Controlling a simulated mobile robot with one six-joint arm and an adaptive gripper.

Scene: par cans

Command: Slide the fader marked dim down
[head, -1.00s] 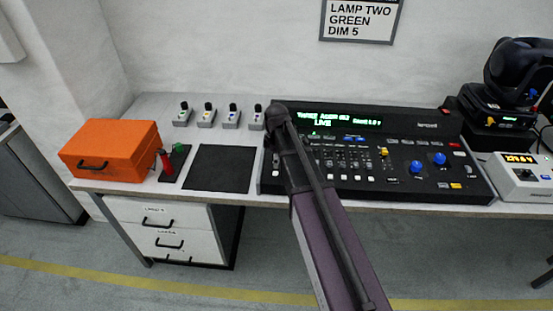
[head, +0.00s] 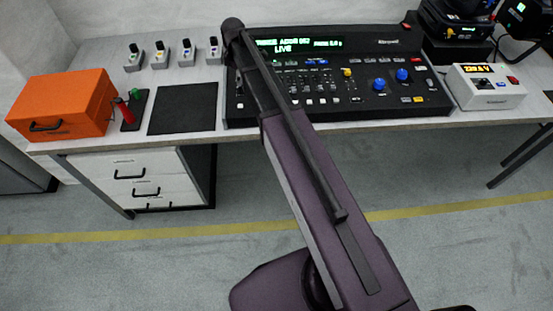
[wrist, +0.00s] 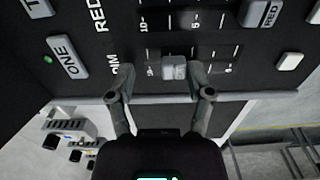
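The dim fader's pale cap (wrist: 174,67) sits in its slot beside the letters DIM in the wrist view, between the 10 mark and the middle of the scale. My gripper (wrist: 163,78) is open, with one finger on each side of the cap. The cap looks nearer the right finger; I cannot tell whether it touches. The black lighting desk (head: 412,107) stands on the bench in the head view, its screen reading LIVE. My arm crosses in front of its left part and hides some controls there. The gripper cannot be made out in the head view.
A ONE key (wrist: 67,56) with a green light lies left of the fader, and another fader slot runs above it. On the bench are an orange case (head: 62,104), a black mat (head: 182,109), several small lamp holders and a white meter box (head: 486,88).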

